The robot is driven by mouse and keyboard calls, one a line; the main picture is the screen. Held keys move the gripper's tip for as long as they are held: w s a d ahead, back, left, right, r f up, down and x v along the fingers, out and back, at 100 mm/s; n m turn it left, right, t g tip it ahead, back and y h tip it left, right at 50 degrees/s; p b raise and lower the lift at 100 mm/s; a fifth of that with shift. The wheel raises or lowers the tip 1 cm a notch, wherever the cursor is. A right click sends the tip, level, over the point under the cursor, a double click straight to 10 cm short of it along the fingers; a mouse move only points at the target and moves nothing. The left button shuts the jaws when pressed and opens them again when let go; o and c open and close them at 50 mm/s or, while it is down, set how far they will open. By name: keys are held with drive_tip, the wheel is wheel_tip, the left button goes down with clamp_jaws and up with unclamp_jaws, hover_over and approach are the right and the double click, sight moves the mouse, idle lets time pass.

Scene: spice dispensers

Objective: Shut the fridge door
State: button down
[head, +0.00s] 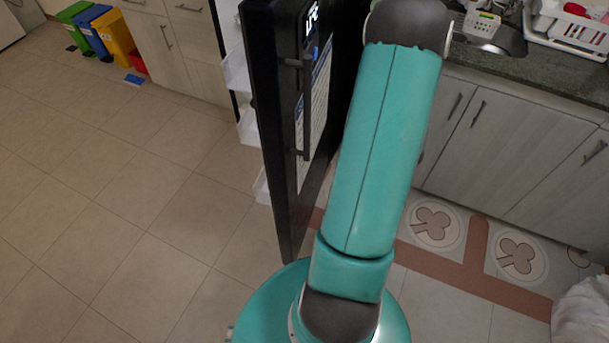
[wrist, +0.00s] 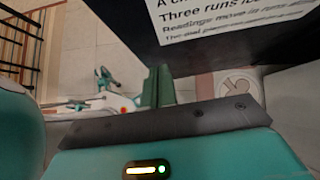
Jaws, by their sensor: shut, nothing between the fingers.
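The black fridge door (head: 275,120) stands open in the head view, seen nearly edge-on. Its dark bar handle (head: 305,110) is on the face towards the right, and white door shelves (head: 248,128) stick out on its left side. The fridge body is mostly hidden behind the door and my arm. In the wrist view the black door face (wrist: 150,25) with a white printed sheet (wrist: 235,18) fills the upper right. My gripper (wrist: 158,84) is shut and empty, beside the door's lower edge in that picture. Whether it touches the door I cannot tell. The head view does not show the fingers.
Tiled floor (head: 110,220) is clear left of the door. Grey cabinets (head: 510,140) with a dark counter (head: 530,75) stand at right, with a white dish rack (head: 570,30) on top. Patterned mats (head: 440,225) lie before them. Coloured bins (head: 100,35) stand at the far left.

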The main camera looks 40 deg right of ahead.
sight(298, 180)
drive_tip(key=x, duration=0.4)
drive_tip(key=w+r+x, duration=0.1)
drive_tip(key=x, duration=0.7)
drive_tip(key=shift+w+a+r, duration=0.15)
drive_tip(key=shift+a+r, duration=0.05)
drive_tip(key=shift+a, duration=0.2)
drive_tip(key=shift+w+a, duration=0.1)
drive_tip(key=shift+w, duration=0.2)
drive_tip(key=shift+w, duration=0.1)
